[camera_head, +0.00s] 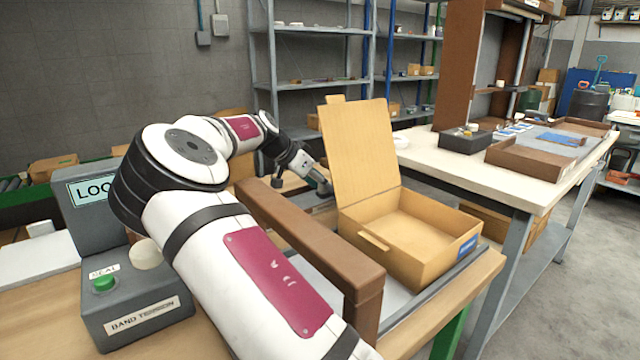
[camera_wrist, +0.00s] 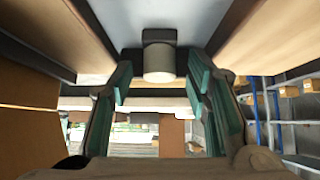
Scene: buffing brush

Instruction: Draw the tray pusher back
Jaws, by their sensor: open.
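My gripper (camera_head: 315,180) is beyond the brown rail, close to the left wall of an open cardboard box (camera_head: 420,235). In the wrist view my gripper (camera_wrist: 161,78) has its two green-lined fingers apart. A pale round knob (camera_wrist: 159,64) on a dark block (camera_wrist: 159,37) shows between them. I take this to be the tray pusher's handle. The fingers stand on either side of the knob, and I cannot tell whether either touches it. In the head view the pusher is mostly hidden by the gripper and the rail.
A brown rail (camera_head: 310,232) runs between my arm and the box. The box lid (camera_head: 358,150) stands upright at the back. A grey control box (camera_head: 140,308) with a green button is at the left. A white-topped bench (camera_head: 450,160) stands at the right.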

